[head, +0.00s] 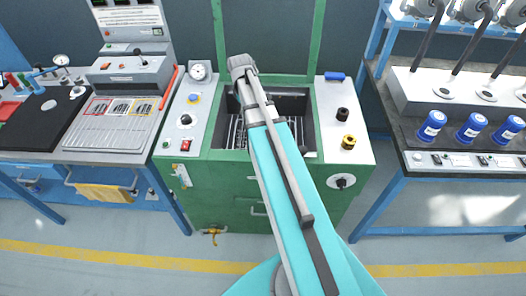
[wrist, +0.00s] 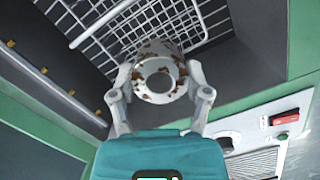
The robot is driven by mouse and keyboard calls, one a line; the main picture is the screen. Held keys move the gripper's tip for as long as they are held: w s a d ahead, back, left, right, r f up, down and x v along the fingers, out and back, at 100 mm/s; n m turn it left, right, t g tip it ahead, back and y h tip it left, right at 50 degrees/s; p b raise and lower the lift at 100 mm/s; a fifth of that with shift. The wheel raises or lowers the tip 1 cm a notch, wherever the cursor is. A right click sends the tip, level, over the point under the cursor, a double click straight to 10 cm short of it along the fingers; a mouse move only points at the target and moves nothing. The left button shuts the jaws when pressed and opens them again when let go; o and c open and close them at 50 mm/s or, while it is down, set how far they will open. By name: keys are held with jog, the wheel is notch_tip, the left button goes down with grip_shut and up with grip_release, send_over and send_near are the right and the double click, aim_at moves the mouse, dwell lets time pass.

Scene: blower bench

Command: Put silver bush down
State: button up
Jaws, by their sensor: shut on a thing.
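The silver bush (wrist: 157,52) is a short, thick metal ring with brown stain patches, its bore facing the camera in the wrist view. My gripper (wrist: 160,78) is shut on it, one finger on each side. Behind it in the wrist view is the wire basket (wrist: 205,18) inside the dark open basin. I cannot tell how far the bush is from the basket. In the head view my arm reaches over the basin of the green machine (head: 230,185); the fingers and bush are hidden there.
The machine's right ledge holds a black round piece (head: 342,114), a yellow one (head: 348,142) and a blue cylinder (head: 335,76). A gauge (head: 198,71) is on the left ledge. A left bench bears a slotted tray (head: 105,132); the right bench holds blue cans (head: 432,126).

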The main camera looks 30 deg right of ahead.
notch_tip(320, 180, down, 10)
jog(key=w+d+m+y+b, duration=0.1)
jog(key=w+m+b, duration=0.2)
jog(key=m+b, duration=0.5)
jog(key=shift+r+m+b, duration=0.15)
jog(key=shift+m+b, duration=0.2)
jog(key=shift+m, duration=1.85)
notch_tip(320, 180, down, 6)
jog(key=b, duration=0.6)
jog(key=shift+f+b, duration=2)
jog(key=shift+f, duration=0.15)
